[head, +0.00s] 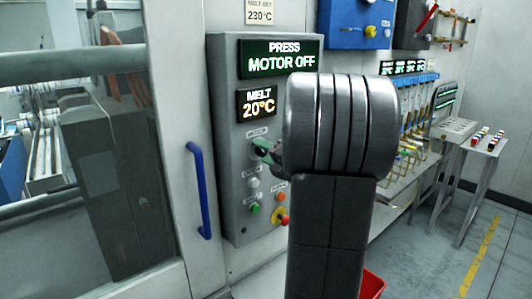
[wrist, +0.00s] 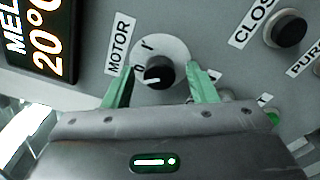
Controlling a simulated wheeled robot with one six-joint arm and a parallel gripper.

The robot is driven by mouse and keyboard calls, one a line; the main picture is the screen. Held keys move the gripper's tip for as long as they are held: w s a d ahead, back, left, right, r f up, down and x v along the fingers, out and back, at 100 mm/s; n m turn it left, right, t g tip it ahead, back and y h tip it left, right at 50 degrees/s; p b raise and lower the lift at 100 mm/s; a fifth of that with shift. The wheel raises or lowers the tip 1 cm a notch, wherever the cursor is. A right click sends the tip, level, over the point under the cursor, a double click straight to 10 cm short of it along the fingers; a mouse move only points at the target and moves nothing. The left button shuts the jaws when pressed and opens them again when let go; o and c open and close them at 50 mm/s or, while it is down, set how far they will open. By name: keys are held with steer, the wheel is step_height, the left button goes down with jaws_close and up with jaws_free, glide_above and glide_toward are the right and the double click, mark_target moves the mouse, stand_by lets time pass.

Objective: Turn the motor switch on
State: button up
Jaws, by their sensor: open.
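The motor switch is a small black rotary knob (wrist: 158,73) on a pale round plate, beside a MOTOR label. Its white mark points left, near the 0; a 1 is printed above. My gripper (wrist: 161,76) is open, with one green finger on each side of the knob and visible gaps to it. In the head view my gripper (head: 264,152) is at the grey control panel (head: 228,150), below the MELT display, and my arm hides part of the panel. The press display (head: 281,60) reads MOTOR OFF.
The MELT display (head: 257,104) reads 20°C. Below the switch are a white button (head: 253,182), a green button (head: 254,208) and a red knob (head: 284,219). In the wrist view a dark CLOSE button (wrist: 290,31) is to the right. A blue handle (head: 200,190) is left.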

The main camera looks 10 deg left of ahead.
steer(key=c, duration=1)
steer(key=shift+o, duration=0.2)
